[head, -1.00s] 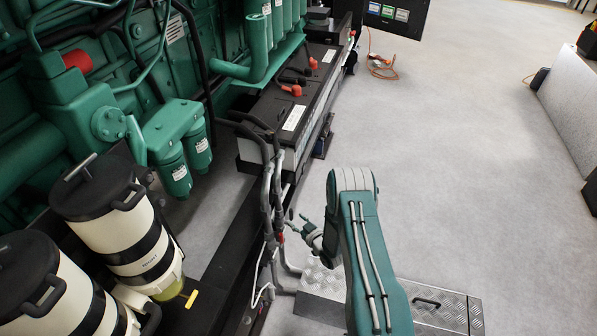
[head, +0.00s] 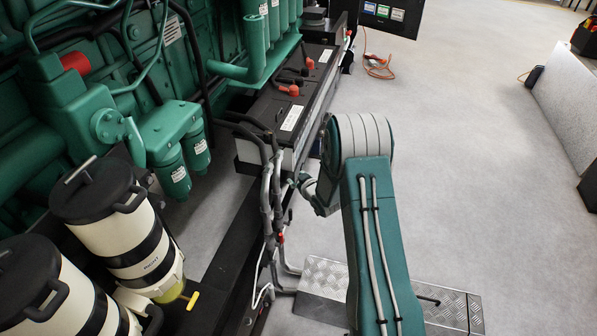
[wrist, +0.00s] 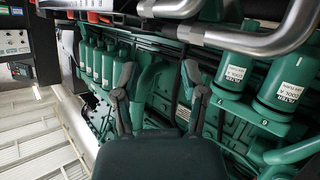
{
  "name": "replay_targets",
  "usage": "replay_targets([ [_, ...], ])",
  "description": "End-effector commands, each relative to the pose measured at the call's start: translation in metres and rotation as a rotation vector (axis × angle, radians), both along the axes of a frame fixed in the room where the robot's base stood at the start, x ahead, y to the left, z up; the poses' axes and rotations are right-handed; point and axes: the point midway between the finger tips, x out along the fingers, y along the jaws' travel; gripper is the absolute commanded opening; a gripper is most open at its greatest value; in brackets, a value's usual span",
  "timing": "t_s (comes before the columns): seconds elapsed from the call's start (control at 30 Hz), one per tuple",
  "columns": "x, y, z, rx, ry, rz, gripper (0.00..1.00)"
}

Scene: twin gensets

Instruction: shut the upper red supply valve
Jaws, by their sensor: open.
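A small red part (head: 281,238) shows low among the grey hoses beside the engine's dark base rail in the head view. I cannot tell whether it is a supply valve, and no upper and lower pair is clear. My gripper shows in the wrist view with its two fingers (wrist: 158,82) spread apart and nothing between them. The green engine side (wrist: 155,95) lies beyond the fingers; I see no contact. In the head view my arm hides most of the gripper.
Grey hoses (head: 268,190) run down beside the black battery box (head: 300,105) with red terminal caps. Cream filter canisters (head: 133,240) stand at lower left, with a yellow handle (head: 192,300). A checker-plate step (head: 325,280) lies below my arm.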

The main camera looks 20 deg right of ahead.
Motion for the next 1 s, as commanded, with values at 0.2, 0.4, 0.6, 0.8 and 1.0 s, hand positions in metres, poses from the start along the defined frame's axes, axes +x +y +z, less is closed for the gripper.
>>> replay_targets([
  [0.2,0.0,0.0,0.029,-0.018,0.029,-0.024,0.56],
  [0.4,-0.001,-0.001,0.035,-0.021,0.041,-0.032,0.56],
  [0.6,-0.001,-0.001,0.035,-0.021,0.041,-0.032,0.51],
  [0.8,0.003,0.003,0.009,0.096,0.031,-0.069,0.0],
  [1.0,0.004,0.013,-0.057,0.465,-0.014,-0.177,0.0],
])
